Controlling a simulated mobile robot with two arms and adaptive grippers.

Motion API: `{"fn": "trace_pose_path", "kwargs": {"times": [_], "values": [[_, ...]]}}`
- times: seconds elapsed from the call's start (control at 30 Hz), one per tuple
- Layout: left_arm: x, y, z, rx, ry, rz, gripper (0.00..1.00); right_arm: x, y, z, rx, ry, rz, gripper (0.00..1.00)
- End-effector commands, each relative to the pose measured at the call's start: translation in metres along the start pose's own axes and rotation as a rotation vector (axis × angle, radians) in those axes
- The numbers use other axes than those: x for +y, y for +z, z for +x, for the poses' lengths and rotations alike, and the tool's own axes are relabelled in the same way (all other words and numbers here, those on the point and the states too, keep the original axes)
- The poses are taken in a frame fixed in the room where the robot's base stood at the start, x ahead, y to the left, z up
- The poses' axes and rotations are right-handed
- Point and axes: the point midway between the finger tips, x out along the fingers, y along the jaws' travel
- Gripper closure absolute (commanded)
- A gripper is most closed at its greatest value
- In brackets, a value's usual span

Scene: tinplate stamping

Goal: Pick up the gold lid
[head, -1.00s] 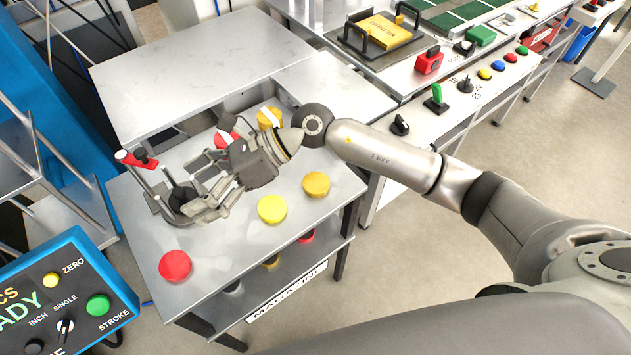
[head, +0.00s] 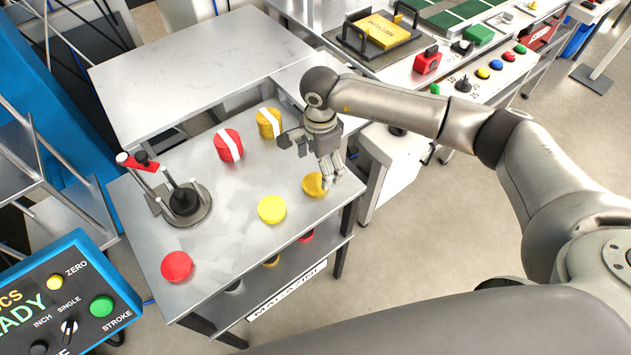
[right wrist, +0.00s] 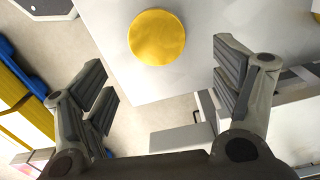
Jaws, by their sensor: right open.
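The gold lid (head: 313,184) lies flat near the right edge of the metal table (head: 225,235). My right gripper (head: 331,174) points down over it and partly covers it in the head view. In the right wrist view the gold lid (right wrist: 157,37) is a plain round disc near the table's edge, ahead of the spread fingers. The right gripper (right wrist: 160,80) is open and empty, with a gap between the fingers and the lid. My left gripper is in neither view.
A yellow lid (head: 272,209) lies close to the gold one, and a red lid (head: 177,267) is further left. Red (head: 228,145) and gold (head: 268,122) white-striped pieces sit behind. A round fixture with posts (head: 184,200) stands at the left.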

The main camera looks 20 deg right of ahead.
Motion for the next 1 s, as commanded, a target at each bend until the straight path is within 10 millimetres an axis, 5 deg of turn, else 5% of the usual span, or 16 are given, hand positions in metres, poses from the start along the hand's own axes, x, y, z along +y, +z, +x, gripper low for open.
{"fn": "trace_pose_path", "kwargs": {"times": [0.5, 0.77, 1.0], "values": [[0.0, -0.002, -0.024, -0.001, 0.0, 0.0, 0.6, 0.002, 0.008, 0.054, -0.002, 0.0, 0.001, 0.16], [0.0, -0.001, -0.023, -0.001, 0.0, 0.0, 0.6, 0.001, 0.007, 0.057, -0.001, -0.002, 0.0, 0.16], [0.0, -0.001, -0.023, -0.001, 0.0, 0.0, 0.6, 0.001, 0.007, 0.057, -0.002, -0.001, 0.0, 0.45]]}}
